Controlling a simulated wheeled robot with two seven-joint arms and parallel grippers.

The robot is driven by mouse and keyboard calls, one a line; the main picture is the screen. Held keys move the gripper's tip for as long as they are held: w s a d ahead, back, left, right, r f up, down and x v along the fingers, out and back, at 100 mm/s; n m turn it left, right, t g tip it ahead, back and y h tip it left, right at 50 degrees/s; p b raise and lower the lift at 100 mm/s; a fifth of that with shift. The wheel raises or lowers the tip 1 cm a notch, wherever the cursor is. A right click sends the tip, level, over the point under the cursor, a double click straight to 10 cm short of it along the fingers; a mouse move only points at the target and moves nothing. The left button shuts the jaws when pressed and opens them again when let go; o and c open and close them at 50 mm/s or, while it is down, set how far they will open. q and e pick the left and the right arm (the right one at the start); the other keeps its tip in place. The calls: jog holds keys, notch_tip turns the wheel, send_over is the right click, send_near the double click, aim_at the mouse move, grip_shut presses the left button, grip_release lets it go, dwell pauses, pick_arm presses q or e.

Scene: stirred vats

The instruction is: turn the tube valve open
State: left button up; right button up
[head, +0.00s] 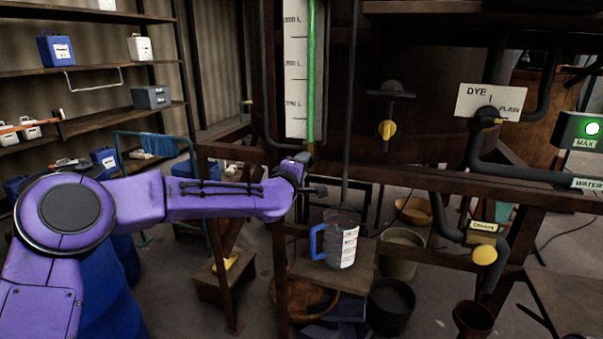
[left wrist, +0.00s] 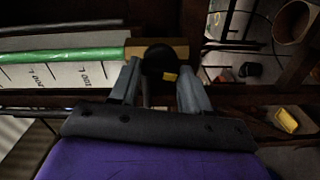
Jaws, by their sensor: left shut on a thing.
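The green sight tube (head: 311,75) runs down a white litre scale (head: 296,75) on the dark vat. At its lower end is a brass fitting (head: 309,147), partly hidden by my left gripper (head: 304,163). In the left wrist view the tube (left wrist: 70,55) meets the brass block (left wrist: 181,49), where the tube valve's round black knob (left wrist: 156,58) with a yellow mark sits. My left gripper (left wrist: 159,70) has one finger on each side of the knob and is shut on it. My right gripper is not in view.
A jug with a blue handle (head: 341,240) stands on a wooden stand below the arm. Rusty frame beams cross close by. To the right are a yellow-handled valve (head: 387,129), a DYE/PLAIN plate (head: 478,101) and a drain valve (head: 484,255). Shelves stand at the left.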

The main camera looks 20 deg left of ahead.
pick_arm(q)
jog(key=shift+n+b, duration=0.5)
jog(key=shift+n, duration=0.6)
jog(key=o, duration=1.1)
jog(key=shift+c, duration=0.2)
jog(key=s+b, duration=0.3)
jog(key=s, duration=0.7)
jog(key=shift+s+a, duration=0.25)
jog(key=shift+s, duration=0.05)
